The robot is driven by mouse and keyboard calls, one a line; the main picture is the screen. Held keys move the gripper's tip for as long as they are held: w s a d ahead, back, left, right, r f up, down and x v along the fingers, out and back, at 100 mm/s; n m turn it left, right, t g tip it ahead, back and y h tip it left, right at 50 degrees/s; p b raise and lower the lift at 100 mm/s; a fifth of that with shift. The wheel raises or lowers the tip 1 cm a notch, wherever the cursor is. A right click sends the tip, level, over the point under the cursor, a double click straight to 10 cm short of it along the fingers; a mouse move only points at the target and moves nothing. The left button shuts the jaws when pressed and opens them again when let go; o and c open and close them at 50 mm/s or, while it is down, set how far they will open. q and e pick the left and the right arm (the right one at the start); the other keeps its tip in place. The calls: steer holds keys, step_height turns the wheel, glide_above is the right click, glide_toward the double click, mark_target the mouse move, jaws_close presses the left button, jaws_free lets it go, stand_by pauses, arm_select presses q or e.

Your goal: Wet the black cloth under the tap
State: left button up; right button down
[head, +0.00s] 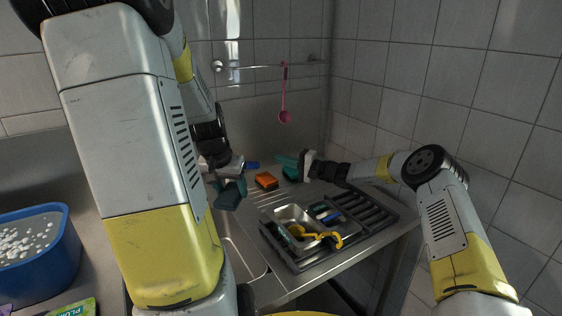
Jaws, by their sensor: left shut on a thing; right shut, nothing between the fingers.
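My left arm comes down large across the left of the head view. My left gripper (222,168) is shut on a dark, slightly greenish folded piece, which looks like the black cloth (230,195). The cloth hangs below the fingers, near the sink basin (243,252). The basin is mostly hidden by my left arm. I cannot make out the tap; my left arm may hide it. My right gripper (303,166) is shut and empty above the back of the counter, to the right of the cloth.
An orange sponge (266,181) and a teal item (288,167) lie at the back. A metal tray (279,216) with yellow and blue utensils sits on the black drying rack (368,215). A pink ladle (284,113) hangs from the wall rail. A blue tub (68,245) stands left.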

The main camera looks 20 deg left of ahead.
steer(key=x, duration=0.7)
steer(key=shift+s+a, duration=0.1)
steer(key=shift+s+d, duration=0.2)
steer(key=shift+s, duration=0.4)
steer(key=shift+s+d, duration=0.1)
steer(key=shift+s, duration=1.25)
